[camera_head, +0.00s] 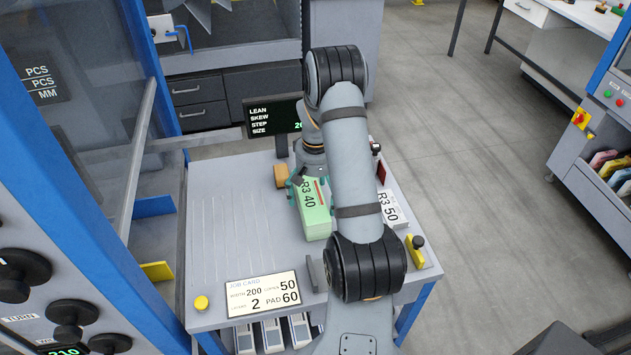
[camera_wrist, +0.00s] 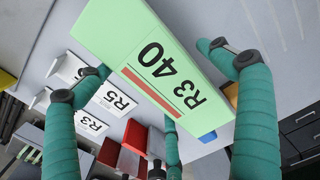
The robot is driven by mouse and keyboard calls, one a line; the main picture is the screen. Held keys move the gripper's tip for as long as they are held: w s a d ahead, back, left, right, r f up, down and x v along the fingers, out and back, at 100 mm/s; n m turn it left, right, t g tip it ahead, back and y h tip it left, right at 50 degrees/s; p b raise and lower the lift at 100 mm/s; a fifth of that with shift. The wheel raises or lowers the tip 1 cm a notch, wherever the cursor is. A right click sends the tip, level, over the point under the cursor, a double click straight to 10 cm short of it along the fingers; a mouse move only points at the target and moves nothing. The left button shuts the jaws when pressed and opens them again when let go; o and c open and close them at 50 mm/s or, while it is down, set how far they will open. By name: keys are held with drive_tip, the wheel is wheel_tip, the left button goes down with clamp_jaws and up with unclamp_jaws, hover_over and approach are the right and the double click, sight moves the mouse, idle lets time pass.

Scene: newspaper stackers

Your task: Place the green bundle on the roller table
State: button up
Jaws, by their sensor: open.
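The green bundle (camera_head: 315,221), marked R3 40, rests on a grey table (camera_head: 225,240). It also shows in the wrist view, a pale green block (camera_wrist: 118,42) lying slantwise between my teal fingers. My gripper (camera_head: 305,187) is open at the bundle's far end, with fingers on both sides. In the wrist view, my gripper (camera_wrist: 160,75) has a gap at the left finger; whether the right finger touches the bundle is unclear. My arm hides part of the table. Faint lines run along its left surface; I cannot tell whether these are rollers.
An orange block (camera_head: 281,175) sits left of my gripper. A display (camera_head: 272,116) stands behind. A job card (camera_head: 262,294) and yellow knob (camera_head: 201,303) are in front. The table's left part is clear.

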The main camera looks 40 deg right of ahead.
wheel_tip(320, 180, up, 11)
drive_tip(key=shift+f, duration=0.15)
